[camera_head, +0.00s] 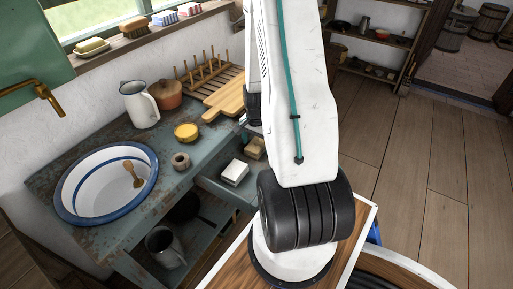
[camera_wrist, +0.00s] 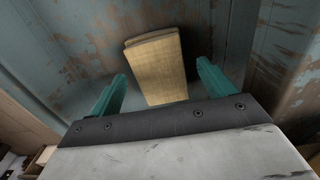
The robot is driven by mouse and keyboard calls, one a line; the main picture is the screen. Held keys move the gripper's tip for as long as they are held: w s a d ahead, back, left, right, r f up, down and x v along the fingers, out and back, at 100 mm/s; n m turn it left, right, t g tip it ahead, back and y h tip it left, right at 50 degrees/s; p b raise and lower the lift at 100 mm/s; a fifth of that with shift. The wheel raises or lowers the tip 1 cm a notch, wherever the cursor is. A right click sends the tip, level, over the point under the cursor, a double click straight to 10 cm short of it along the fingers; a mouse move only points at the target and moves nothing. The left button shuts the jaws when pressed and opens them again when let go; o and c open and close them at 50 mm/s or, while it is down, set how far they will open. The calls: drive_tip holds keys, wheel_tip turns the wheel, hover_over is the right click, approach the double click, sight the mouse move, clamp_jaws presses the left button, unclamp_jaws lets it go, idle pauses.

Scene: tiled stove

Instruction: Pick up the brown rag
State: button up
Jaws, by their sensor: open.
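The brown rag (camera_wrist: 157,68) is a folded, tan cloth block in the wrist view, lying on a blue-grey painted surface. My gripper (camera_wrist: 161,80) is open, with one teal finger to the left of the rag and the other to its right. There is a gap on both sides, and the fingers do not appear to touch it. In the head view the rag (camera_head: 255,148) shows as a small tan block behind a white folded cloth (camera_head: 235,172), in an open drawer-like compartment (camera_head: 214,187). My gripper is hidden behind my arm there.
The worn blue-grey counter (camera_head: 150,205) holds a blue-rimmed basin (camera_head: 75,207), a white jug (camera_head: 138,104), a brown pot (camera_head: 167,94), a yellow bowl (camera_head: 186,132), a cutting board (camera_head: 226,100) and a wooden rack (camera_head: 203,74). A jug (camera_head: 163,246) stands below. The wooden floor (camera_head: 440,150) at right is clear.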

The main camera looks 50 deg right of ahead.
sight(256, 144)
drive_tip(key=shift+f, duration=0.65)
drive_tip(key=c, duration=1.1)
wheel_tip(256, 144, up, 10)
drive_tip(key=o, duration=0.5)
drive_tip(key=shift+c, duration=0.2)
drive_tip(key=c, duration=0.3)
